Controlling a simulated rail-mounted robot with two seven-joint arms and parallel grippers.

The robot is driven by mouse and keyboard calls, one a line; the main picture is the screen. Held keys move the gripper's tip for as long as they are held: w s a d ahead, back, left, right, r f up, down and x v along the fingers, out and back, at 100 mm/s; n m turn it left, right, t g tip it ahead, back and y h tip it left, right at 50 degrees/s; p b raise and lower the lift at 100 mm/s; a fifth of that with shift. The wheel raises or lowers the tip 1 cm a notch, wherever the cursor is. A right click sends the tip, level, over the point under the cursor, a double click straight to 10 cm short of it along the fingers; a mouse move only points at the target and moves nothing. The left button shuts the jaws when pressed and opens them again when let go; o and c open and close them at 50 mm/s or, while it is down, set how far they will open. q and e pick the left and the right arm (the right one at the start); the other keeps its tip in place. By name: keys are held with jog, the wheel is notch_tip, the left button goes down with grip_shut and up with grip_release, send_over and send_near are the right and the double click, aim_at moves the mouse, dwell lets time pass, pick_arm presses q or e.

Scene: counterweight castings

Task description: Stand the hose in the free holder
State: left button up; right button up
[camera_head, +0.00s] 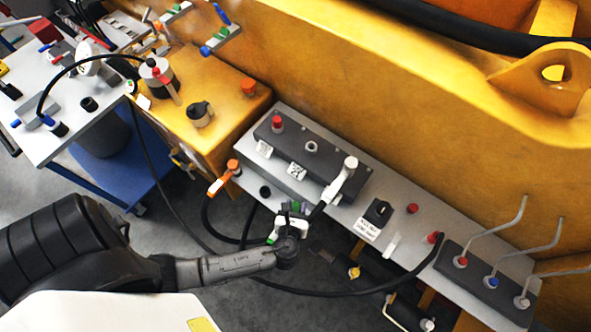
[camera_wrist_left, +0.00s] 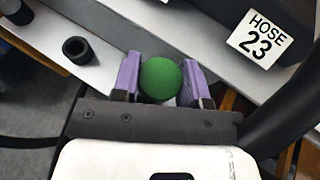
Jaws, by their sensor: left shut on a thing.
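My left gripper (camera_head: 290,222) is above the front edge of the grey plate. Its purple fingers (camera_wrist_left: 160,82) are shut on the hose's green rounded end (camera_wrist_left: 161,77); the green also shows in the head view (camera_head: 295,207). The hose body is mostly hidden, and I cannot tell which black line below is its run. An empty black ring holder (camera_head: 265,191) is on the plate, left of and apart from the green end; it also shows in the wrist view (camera_wrist_left: 77,50). My right gripper is not in view.
A dark block (camera_head: 325,165) with white labels stands behind the gripper; one label (camera_wrist_left: 261,38) reads HOSE 23. A white-capped fitting (camera_head: 347,172) is to the right, an orange-capped one (camera_head: 232,167) to the left. A black hose (camera_head: 350,292) loops below the plate.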

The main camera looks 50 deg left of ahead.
pick_arm(q)
jog(key=shift+r, duration=0.15)
dwell(0.3)
jog(key=shift+p, duration=0.4)
jog(key=shift+p, duration=0.35)
dwell(0.4)
dwell(0.4)
jog(key=shift+f+b, duration=0.55)
jog(key=shift+f, duration=0.5)
jog(key=shift+f+b, duration=0.45)
jog(key=shift+f, duration=0.35)
jog(key=o, duration=1)
jog(key=shift+o, duration=1.1)
